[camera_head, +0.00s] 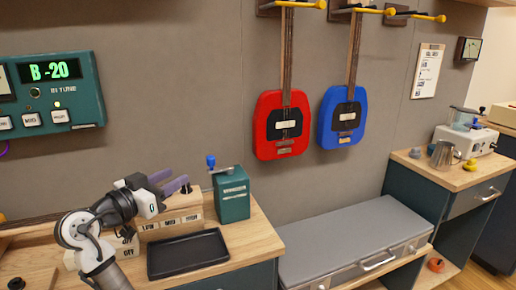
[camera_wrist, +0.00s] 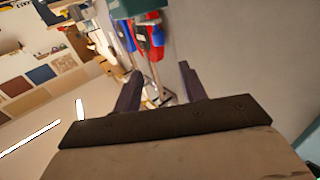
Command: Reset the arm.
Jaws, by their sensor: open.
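My gripper (camera_head: 179,188) is raised over the left wooden workbench, in front of a wooden block labelled LOW, MID and HIGH. Its purple fingers point right, toward a teal box. In the wrist view my gripper (camera_wrist: 157,90) shows two dark fingers spread apart with nothing between them. The gripper is open and empty. My arm reaches up from the lower left and hides part of the bench and of a light block behind it.
A black tray (camera_head: 188,254) and the teal box with a crank (camera_head: 231,196) sit on the bench. Red (camera_head: 282,126) and blue (camera_head: 342,119) guitars hang on the wall. A metal cup (camera_head: 441,155) stands on the right counter.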

